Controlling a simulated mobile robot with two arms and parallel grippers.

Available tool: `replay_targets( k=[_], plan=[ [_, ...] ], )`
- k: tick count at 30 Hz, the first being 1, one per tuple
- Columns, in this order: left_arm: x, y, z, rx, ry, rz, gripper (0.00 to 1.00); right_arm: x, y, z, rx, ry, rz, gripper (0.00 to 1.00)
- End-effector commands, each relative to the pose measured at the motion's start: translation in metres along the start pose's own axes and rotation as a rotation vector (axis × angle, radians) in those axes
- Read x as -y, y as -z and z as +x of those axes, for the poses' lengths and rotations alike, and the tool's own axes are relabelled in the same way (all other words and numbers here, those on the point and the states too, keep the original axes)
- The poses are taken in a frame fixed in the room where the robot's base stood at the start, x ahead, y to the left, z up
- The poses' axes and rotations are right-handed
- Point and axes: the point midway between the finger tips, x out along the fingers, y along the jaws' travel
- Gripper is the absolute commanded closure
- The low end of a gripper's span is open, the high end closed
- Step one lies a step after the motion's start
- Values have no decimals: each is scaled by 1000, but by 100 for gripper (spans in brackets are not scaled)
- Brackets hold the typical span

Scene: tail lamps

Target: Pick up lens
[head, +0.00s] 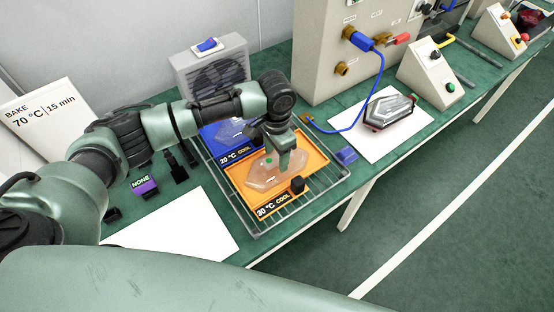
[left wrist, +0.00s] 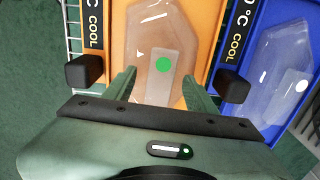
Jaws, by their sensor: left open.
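A clear, pale lens (head: 262,178) with a green dot lies in the orange tray (head: 230,172), labelled 30 °C COOL. In the left wrist view this lens (left wrist: 180,25) lies in front of and between my fingers, with the dot on a pale tab. My left gripper (head: 287,163) is over the orange tray, pointing down, with its fingers apart. In the left wrist view the gripper (left wrist: 160,88) shows open and nothing is seen clamped in it; whether the fingertips touch the lens, I cannot tell. A second clear lens (left wrist: 280,70) lies in the blue tray (left wrist: 247,62).
Both trays sit on a wire rack (head: 325,182). A grey fan box (head: 212,68) stands behind. A tail lamp (head: 391,109) lies on white paper farther right. White paper (head: 175,235) lies front left.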

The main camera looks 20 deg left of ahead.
Motion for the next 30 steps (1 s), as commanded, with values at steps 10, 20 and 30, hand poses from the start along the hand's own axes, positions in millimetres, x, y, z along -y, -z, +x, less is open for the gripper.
replay_targets(
  k=[10, 20, 30],
  plan=[
    [0, 0, 1, 1, 0, 0, 94, -4, -1, 0, 1, -5, 0, 100],
    [0, 0, 1, 1, 1, 0, 100, -5, -1, 1, 1, -6, 1, 100],
    [1, 1, -34, -4, 2, 1, 100, -4, -2, 13, 1, -5, 1, 100]
  ],
)
